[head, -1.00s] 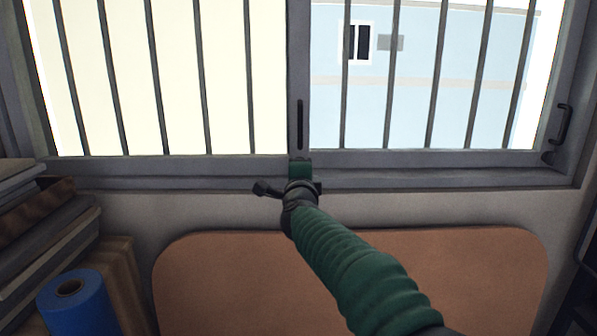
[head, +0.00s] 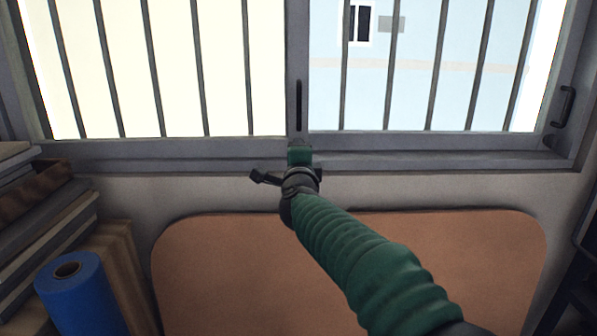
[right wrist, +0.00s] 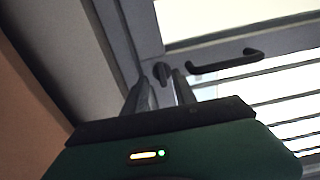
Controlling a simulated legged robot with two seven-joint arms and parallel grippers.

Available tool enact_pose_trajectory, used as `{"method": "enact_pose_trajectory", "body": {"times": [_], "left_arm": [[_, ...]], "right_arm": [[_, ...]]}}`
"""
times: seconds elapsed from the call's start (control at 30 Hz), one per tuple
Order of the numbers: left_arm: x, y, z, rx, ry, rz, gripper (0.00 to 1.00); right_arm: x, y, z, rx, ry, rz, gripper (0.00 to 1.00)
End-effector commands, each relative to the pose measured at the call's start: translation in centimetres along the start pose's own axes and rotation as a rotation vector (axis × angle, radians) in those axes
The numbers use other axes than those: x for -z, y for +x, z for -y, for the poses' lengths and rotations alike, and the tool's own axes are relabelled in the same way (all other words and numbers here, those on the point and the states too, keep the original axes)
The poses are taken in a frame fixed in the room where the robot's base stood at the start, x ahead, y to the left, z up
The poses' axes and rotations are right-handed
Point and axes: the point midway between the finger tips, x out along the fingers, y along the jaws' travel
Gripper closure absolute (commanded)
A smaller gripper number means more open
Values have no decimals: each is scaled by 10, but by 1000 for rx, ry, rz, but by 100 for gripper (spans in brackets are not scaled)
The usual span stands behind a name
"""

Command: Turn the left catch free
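A small dark catch (right wrist: 161,71) is on the grey window frame in the right wrist view, just beyond and between my right gripper's fingertips. I cannot tell whether they touch it. My right gripper (right wrist: 160,80) has its two fingers apart. In the head view, my right gripper (head: 299,150) is at the foot of the middle upright, and it hides the left catch there. Another small catch (head: 550,142) sits at the lower right corner of the window. My left gripper is not in view.
A dark handle (head: 298,105) is on the middle upright; it also shows in the right wrist view (right wrist: 225,62). Another handle (head: 566,105) is at far right. A brown panel (head: 230,270) lies below the window. A blue roll (head: 80,300) and stacked boards (head: 40,245) stand at left.

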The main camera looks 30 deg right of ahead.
Motion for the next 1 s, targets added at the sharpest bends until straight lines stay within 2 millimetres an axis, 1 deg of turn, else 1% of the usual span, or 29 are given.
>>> {"method": "enact_pose_trajectory", "body": {"times": [0.03,0.1,0.3,0.4,0.5,0.67,1.0], "left_arm": [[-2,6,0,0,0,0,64],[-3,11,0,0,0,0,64],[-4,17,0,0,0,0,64],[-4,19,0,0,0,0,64],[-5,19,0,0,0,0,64],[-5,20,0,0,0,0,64],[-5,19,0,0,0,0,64]], "right_arm": [[-1,-14,-2,2,3,3,67],[0,-35,-3,2,3,4,67],[-1,-94,-2,1,2,4,67],[-1,-117,-3,-1,2,3,67],[-1,-132,-3,-2,1,2,67],[-1,-141,-4,-4,0,1,67],[-1,-140,-3,-4,-1,1,67]]}}
